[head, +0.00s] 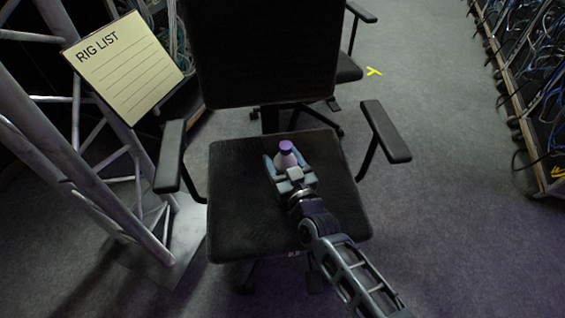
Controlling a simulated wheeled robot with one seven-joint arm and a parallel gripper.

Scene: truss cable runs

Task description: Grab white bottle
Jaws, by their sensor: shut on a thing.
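The white bottle (285,159) has a purple cap and stands upright at the seat of a black office chair (235,210). My gripper (287,162) reaches in from the lower right and is shut on the bottle, with one finger on each side of it. The gripper body hides the lower part of the bottle. I cannot tell whether the bottle's base touches the seat.
The chair's armrests (386,132) stand on both sides and its backrest (262,50) rises behind the bottle. A metal truss (75,160) with a "RIG LIST" sign (124,68) is at left. Cable racks (530,80) line the right.

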